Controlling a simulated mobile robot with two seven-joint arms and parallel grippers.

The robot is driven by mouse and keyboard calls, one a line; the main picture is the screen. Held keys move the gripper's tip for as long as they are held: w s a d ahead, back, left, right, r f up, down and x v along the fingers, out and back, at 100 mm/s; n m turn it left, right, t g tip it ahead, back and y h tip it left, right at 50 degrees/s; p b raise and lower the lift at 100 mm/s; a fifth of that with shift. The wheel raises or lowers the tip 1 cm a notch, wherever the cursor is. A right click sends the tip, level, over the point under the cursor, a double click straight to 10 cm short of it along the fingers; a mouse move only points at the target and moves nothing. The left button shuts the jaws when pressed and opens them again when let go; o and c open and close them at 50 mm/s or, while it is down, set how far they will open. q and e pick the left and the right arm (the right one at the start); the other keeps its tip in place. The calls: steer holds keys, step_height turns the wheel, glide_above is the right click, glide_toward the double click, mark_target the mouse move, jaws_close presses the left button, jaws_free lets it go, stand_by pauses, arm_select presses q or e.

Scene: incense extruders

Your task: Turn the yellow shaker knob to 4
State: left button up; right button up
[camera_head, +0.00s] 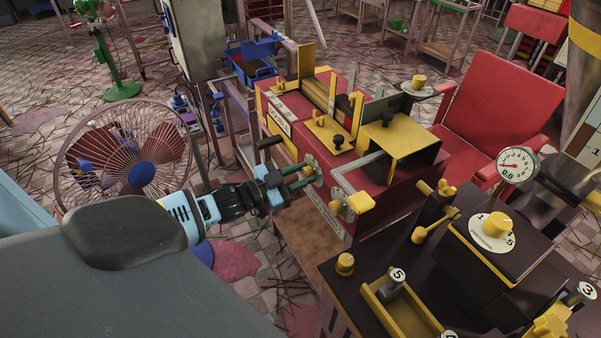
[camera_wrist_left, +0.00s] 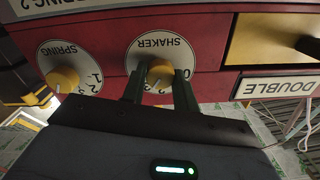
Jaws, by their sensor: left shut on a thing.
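The yellow shaker knob (camera_wrist_left: 160,74) sits on a round white dial marked SHAKER, on the front of a red machine; the wrist view shows it upside down. My left gripper (camera_wrist_left: 160,84) has one finger on each side of the knob and is shut on it. In the head view the left gripper (camera_head: 303,176) reaches the shaker dial (camera_head: 313,165) from the left, and the fingers partly hide the knob. Some dial numbers are hidden by the fingers, and I cannot tell surely which number the knob points to. My right gripper is not in view.
A yellow spring knob (camera_wrist_left: 63,79) on its own dial is beside the shaker dial. A caged fan (camera_head: 125,160) stands left of my arm. A dark machine (camera_head: 440,270) is at right.

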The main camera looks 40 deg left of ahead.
arm_select(q)
steer(key=m, duration=0.5)
steer(key=shift+m, duration=1.1)
steer(key=o, duration=1)
steer(key=shift+c, duration=0.2)
